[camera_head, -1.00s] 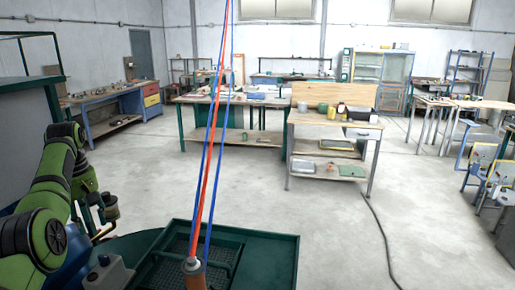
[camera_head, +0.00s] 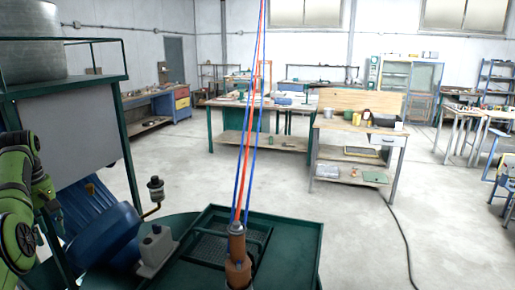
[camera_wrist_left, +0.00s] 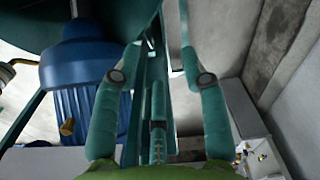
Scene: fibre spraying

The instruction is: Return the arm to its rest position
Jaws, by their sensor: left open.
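My green left arm (camera_head: 18,205) shows at the left edge of the head view, beside the green machine frame. Its gripper cannot be made out there. In the left wrist view, the two teal fingers of my left gripper (camera_wrist_left: 158,50) are spread apart with nothing held between them. Behind them are teal frame bars and a blue ribbed motor (camera_wrist_left: 80,70). The same blue motor (camera_head: 100,228) shows in the head view, right of the arm. My right arm and gripper are not in view.
A green machine with a grey panel (camera_head: 70,125) stands close at the left. A green tray (camera_head: 295,250) with a brown nozzle and red and blue hoses (camera_head: 243,170) is in front. A wooden workbench (camera_head: 357,133) stands beyond. The concrete floor between is clear except for a black cable.

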